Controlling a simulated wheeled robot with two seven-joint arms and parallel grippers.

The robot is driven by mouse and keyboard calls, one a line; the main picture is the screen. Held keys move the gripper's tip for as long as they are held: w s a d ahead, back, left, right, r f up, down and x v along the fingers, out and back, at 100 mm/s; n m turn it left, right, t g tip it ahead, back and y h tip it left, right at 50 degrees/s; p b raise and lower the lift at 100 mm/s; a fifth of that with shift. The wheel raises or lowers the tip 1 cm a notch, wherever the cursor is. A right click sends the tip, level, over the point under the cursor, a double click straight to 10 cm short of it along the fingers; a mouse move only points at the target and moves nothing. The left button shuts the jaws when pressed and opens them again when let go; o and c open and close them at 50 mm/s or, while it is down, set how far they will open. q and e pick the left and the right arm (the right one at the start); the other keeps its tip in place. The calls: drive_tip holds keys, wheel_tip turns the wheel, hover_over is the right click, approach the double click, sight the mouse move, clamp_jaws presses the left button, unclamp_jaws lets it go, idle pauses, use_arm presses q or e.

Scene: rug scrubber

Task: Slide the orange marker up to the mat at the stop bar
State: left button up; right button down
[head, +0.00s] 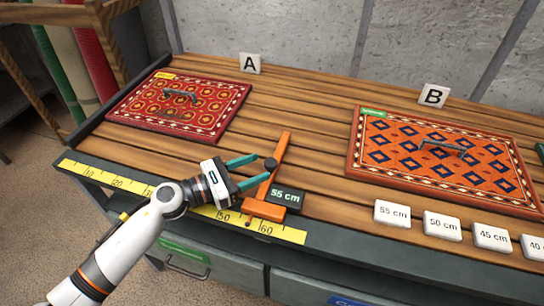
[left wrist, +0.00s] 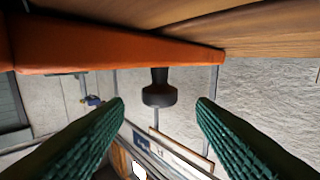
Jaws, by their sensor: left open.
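The orange marker (head: 281,150) is an upright-edged bar across the planks, its foot by the yellow ruler near the 50s. It carries a dark knob (head: 270,164) and a dark "55 cm" plate (head: 287,197). My left gripper (head: 264,167) is open, its teal fingers reaching to the knob. In the left wrist view the knob (left wrist: 159,94) shows between the open fingertips, with gaps on both sides, below the marker's orange bar (left wrist: 120,52). The red mat A (head: 150,121) lies at left, near the dark bar (head: 118,98) along the table's left edge. My right gripper is out of view.
The yellow ruler (head: 130,187) runs along the front edge. An orange-blue mat B (head: 365,160) lies to the right. Bare planks (head: 250,125) lie between mat A and the marker.

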sight(265, 164)
use_arm(q)
drive_tip(key=x, duration=0.4)
drive_tip(key=shift+r+p, duration=0.1)
drive_tip(key=shift+p, duration=0.25)
drive_tip(key=shift+w+d, duration=0.2)
drive_tip(key=shift+d, duration=0.2)
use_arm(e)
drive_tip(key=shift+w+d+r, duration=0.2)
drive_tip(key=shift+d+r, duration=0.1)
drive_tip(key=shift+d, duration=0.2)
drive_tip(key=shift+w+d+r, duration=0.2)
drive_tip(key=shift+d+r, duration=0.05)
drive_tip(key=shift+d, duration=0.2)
